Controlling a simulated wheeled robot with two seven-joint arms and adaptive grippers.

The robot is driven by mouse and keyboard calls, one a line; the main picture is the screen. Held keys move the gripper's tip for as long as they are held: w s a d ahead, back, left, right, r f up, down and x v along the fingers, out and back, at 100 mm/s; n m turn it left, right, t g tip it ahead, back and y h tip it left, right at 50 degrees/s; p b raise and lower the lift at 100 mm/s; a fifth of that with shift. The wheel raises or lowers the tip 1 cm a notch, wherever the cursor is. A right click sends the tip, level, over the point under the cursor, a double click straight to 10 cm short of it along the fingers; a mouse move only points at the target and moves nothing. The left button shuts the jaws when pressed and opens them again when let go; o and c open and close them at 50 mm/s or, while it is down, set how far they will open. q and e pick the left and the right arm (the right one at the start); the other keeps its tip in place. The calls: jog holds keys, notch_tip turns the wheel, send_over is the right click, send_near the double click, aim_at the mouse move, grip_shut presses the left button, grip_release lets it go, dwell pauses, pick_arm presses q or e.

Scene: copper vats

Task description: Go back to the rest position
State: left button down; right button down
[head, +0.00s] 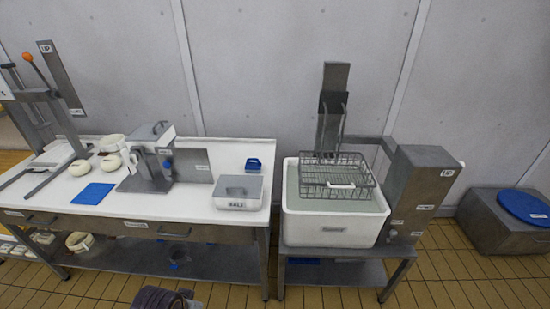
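Neither of my grippers can be made out in the head view. A dark rounded shape (165,299) shows at the bottom edge, left of the middle; I cannot tell what it is. A wire basket (337,172) with a white handle sits in the top of a white tub (330,230), which holds pale liquid. The tub stands on a steel stand (345,273). A lidded steel box labelled SALT (239,192) is on the right end of the white counter (140,206).
On the counter are a blue mat (93,193), pale round pieces (110,163), a steel device (152,158) and a lever press (50,120). A steel column (413,200) stands right of the tub. A blue-lidded steel box (507,222) is on the floor at right. Tiled floor in front looks clear.

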pick_arm(q)
jog(key=s+f+g, duration=0.1)
jog(key=s+f, duration=0.1)
jog(key=f, duration=1.4)
jog(key=s+f, duration=0.2)
jog(key=f, duration=1.4)
jog(key=s+a+f, duration=0.2)
jog(key=s+f, duration=0.7)
jog(key=s, duration=0.1)
jog(key=s+a+f+g, duration=0.1)
jog(key=s+a+f, duration=0.1)
jog(key=s+f, duration=0.8)
jog(key=shift+s, duration=0.75)
jog(key=shift+r, duration=0.1)
